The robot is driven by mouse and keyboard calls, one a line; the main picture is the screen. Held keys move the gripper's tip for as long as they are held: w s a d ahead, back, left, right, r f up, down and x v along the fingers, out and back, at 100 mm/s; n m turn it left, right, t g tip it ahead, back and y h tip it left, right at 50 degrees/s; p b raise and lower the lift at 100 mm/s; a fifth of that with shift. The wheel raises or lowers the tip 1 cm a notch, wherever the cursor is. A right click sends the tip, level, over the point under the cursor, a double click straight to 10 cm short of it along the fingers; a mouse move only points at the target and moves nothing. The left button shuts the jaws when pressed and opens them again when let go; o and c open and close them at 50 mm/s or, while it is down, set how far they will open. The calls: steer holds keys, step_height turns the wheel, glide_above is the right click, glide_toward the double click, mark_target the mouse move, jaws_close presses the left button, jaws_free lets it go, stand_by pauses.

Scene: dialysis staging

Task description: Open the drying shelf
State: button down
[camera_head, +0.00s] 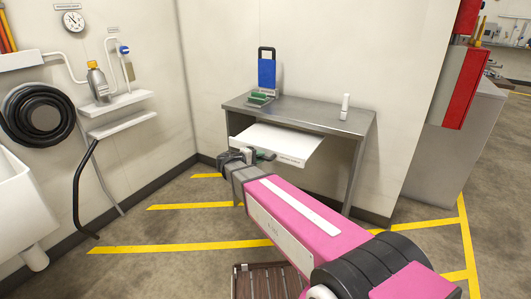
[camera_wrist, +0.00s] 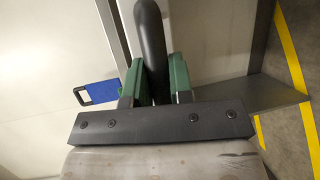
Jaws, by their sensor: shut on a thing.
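The drying shelf (camera_head: 278,141) is a white board under the top of a grey metal table (camera_head: 300,113). It sticks out in front of the table's front edge, so it stands at least partly open. A label is on its front edge. My gripper (camera_head: 255,156) is at the left part of the shelf's front. In the wrist view its green fingers (camera_wrist: 153,78) are closed on either side of a dark rounded bar handle (camera_wrist: 150,28). The handle is mostly hidden by my gripper in the head view.
A blue board with a black handle (camera_head: 267,73) and a small green item (camera_head: 258,98) stand on the table, with a white bottle (camera_head: 345,106) to the right. A wall shelf (camera_head: 122,125) and black hose (camera_head: 40,115) are left.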

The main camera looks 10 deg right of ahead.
steer(key=shift+s+a, duration=0.4)
steer(key=shift+s, duration=0.15)
steer(key=c, duration=1)
jaws_free()
steer(key=shift+c, duration=0.2)
steer(key=v, duration=1)
steer(key=shift+s+a, duration=0.25)
steer(key=shift+a, duration=0.05)
steer(key=shift+r, duration=0.1)
